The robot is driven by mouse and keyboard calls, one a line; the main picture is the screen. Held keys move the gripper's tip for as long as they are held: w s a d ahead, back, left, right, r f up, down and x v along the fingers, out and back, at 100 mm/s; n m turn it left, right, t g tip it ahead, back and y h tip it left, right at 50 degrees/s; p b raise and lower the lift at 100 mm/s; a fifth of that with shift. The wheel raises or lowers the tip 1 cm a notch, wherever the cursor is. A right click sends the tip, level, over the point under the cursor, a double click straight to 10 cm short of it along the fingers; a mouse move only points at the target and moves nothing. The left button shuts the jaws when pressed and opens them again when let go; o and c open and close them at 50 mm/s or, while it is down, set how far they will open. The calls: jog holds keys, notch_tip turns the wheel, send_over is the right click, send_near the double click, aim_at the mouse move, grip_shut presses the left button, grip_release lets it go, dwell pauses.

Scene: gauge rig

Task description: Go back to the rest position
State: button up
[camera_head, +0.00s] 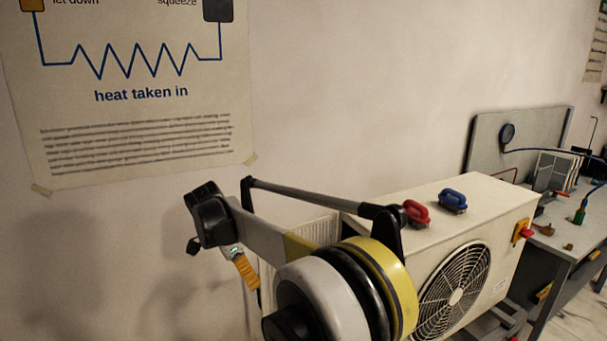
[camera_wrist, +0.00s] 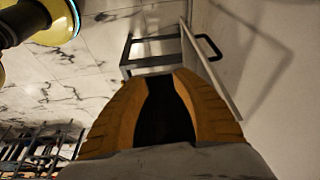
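My gripper (camera_head: 243,269) hangs at the left end of my arm in the head view, pointing down and slightly right, in front of the bare wall. In the wrist view its two orange fingers (camera_wrist: 160,78) lean together towards their tips. Only black shows between them, with no floor visible through it, so they look shut. I see nothing held. My arm is folded across the lower middle of the head view and hides part of the white outdoor unit (camera_head: 500,205).
A workbench (camera_head: 567,249) with a round gauge (camera_head: 508,133) and hoses stands at right. A poster (camera_head: 140,130) hangs on the wall. A grey metal frame (camera_wrist: 150,68) shows beyond my fingertips.

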jog(key=s+d+r+n+t+y, duration=0.1)
jog(key=s+d+r+n, duration=0.1)
jog(key=s+d+r, duration=0.35)
jog(key=s+d+r+n+y, duration=0.1)
jog(key=s+d+r+n, duration=0.1)
jog(key=d, duration=0.7)
jog(key=s+d+r+n+t, duration=0.1)
jog(key=s+d+r+n, duration=0.1)
jog(key=s+d+r, duration=0.35)
jog(key=s+d+f+n+t, duration=0.1)
jog(key=s+d+f+n, duration=0.1)
jog(key=s+d, duration=0.2)
jog(key=s+d+f+n+t, duration=0.1)
jog(key=s+d+f+n, duration=0.1)
jog(key=s, duration=0.6)
jog(key=s+d+f+n+t+y, duration=0.1)
jog(key=s+d+f, duration=0.2)
jog(key=s+d, duration=0.3)
jog(key=shift+d+f+n, duration=0.4)
jog(key=shift+d, duration=0.15)
